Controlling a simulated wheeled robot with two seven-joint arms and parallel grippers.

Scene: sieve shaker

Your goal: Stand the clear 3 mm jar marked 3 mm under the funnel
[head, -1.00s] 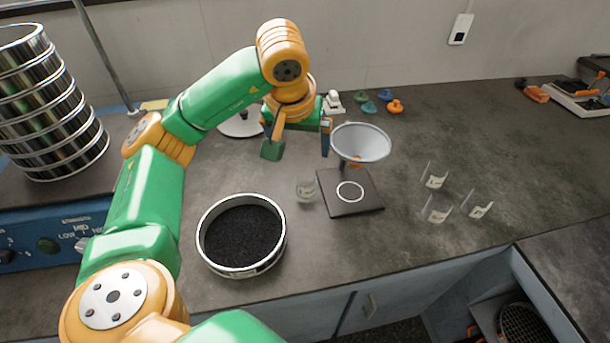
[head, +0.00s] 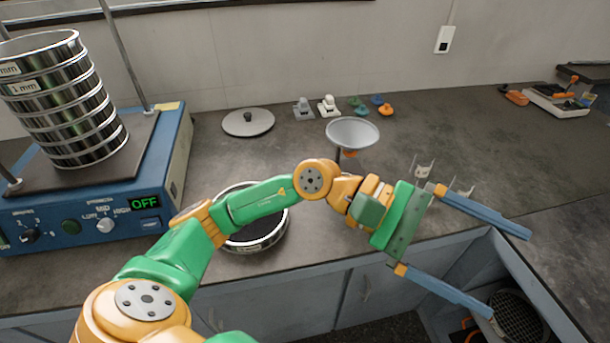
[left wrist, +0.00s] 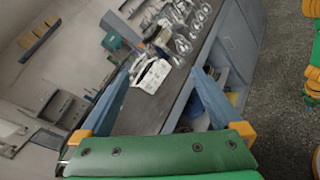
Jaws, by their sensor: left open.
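Clear labelled jars (head: 424,168) stand on the bench at right, partly hidden behind my left gripper (head: 510,275). Another clear jar (head: 462,190) shows just above a finger. Their labels are too small to read, so I cannot tell which is the 3 mm jar. My left gripper is open and empty, its fingers pointing right across the bench's front edge. The grey funnel (head: 352,132) stands behind my left arm; the dark plate under it is hidden by the arm. My right gripper is not in view.
A round pan (head: 258,243) of dark grains is half hidden by my arm. The sieve stack (head: 72,110) stands on the blue shaker (head: 100,215), which reads OFF. A lid (head: 248,122) and small coloured pieces lie at the back. A white tray (head: 560,104) is far right.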

